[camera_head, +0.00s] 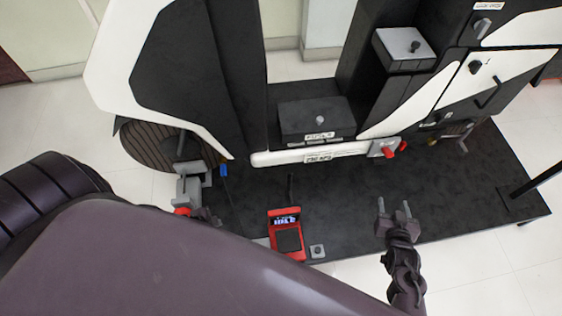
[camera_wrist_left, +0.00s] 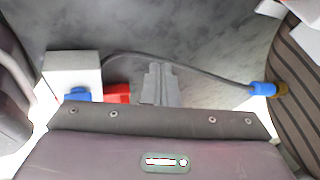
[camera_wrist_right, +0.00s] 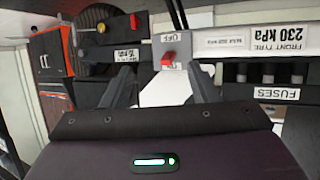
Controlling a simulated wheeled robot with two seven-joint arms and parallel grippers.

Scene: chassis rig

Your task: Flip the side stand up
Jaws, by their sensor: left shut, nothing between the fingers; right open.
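A thin dark bar (camera_head: 290,187) extends below the white lower rail (camera_head: 272,158) of the rig in the head view. It may be the side stand, but I cannot tell for sure. My right gripper (camera_head: 395,205) is open and empty above the black base, right of that bar and apart from it. Its spread fingers also show in the right wrist view (camera_wrist_right: 163,88), with the rail ahead. My left gripper (camera_wrist_left: 158,82) is shut and empty in the left wrist view, over the dark base.
A red device (camera_head: 286,236) stands on the black base (camera_head: 350,190). A ribbed wheel (camera_head: 150,148) is at the left. A blue plug (camera_wrist_left: 263,88) on a cable lies by it. A red switch (camera_wrist_right: 168,59) marked OFF is on the rig. The base's middle is fairly clear.

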